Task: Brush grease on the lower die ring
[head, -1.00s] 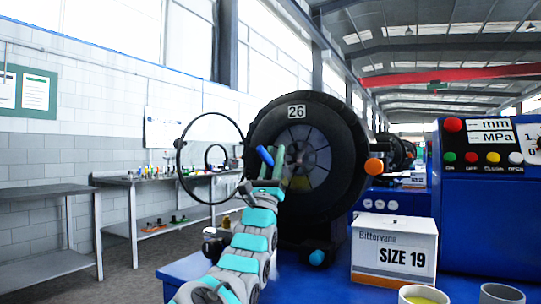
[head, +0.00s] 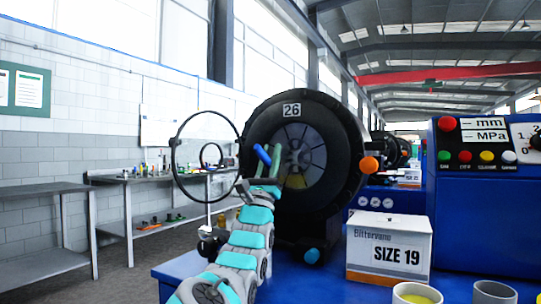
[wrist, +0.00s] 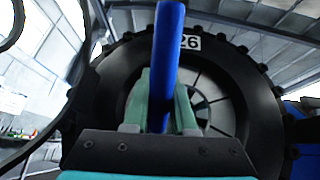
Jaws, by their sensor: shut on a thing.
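The crimper head (head: 258,205) is a big black ring marked 26. My gripper (head: 268,172) is in front of the left side of the head. It is shut on a blue stick-like handle (head: 262,154), apparently the brush. In the wrist view the handle (wrist: 168,50) stands upright between my pale green fingers (wrist: 160,100) and hides part of the dies. I cannot make out bristles or whether anything touches the dies.
A black hoop (head: 174,165) stands left of the head. An orange knob (head: 368,164) is at its right. A SIZE 19 box (head: 389,250), a cup with yellow contents (head: 417,294) and a grey cup (head: 494,291) stand on the blue surface at right, before a blue control panel (head: 480,215).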

